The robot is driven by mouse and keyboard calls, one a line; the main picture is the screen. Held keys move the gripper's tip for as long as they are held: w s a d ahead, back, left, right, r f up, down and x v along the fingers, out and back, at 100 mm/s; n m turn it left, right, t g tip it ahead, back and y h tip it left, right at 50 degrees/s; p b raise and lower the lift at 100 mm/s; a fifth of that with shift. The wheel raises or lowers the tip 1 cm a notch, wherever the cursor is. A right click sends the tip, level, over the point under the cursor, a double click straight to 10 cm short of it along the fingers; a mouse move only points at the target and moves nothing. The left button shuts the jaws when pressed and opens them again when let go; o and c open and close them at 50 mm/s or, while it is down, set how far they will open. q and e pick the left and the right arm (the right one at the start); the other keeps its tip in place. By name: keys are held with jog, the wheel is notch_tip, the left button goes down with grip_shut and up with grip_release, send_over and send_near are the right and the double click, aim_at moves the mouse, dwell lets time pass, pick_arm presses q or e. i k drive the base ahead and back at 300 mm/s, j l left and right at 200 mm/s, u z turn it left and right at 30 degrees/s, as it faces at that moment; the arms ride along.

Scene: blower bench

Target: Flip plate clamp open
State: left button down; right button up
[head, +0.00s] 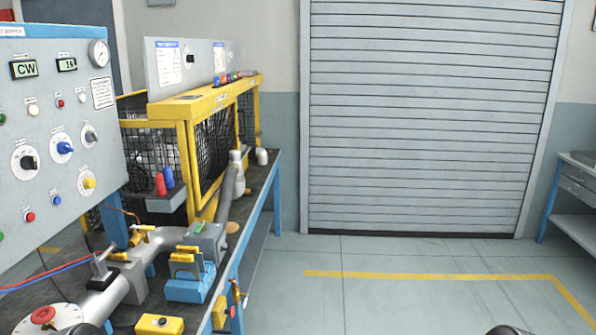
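Two clamp-like fittings show on the bench, and I cannot tell for sure which is the plate clamp. One is a blue block with yellow bars on top (190,276), near the bench's front edge beside a grey box (204,240). The other is a small grey and black lever fitting (101,268) on the grey pipe, its lever sticking up. Whether either is open or shut is too small to tell. Neither gripper can be made out. Dark rounded shapes at the bottom edge may be parts of my arms.
A grey control panel (55,140) with knobs stands at the left. A yellow mesh cage (188,150) stands behind on the bench. A yellow button box (159,325) and a red knob (43,315) are near the front. The floor (400,295) to the right is clear.

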aim_at(88, 237)
jog(key=u, duration=0.95)
jog(key=i+l+u, duration=0.45)
jog(key=l, duration=0.15)
jog(key=l+u, duration=0.2)
jog(key=l, duration=0.15)
jog(key=i+l+u, duration=0.25)
jog(key=l, duration=0.15)
jog(key=k+l+u, duration=0.1)
jog(key=l+u, duration=0.2)
jog(key=k+l+u, duration=0.15)
jog(key=l+u, duration=0.15)
jog(key=l, duration=0.2)
jog(key=k+l+u, duration=0.25)
jog(key=i+l, duration=0.05)
jog(key=l, duration=0.05)
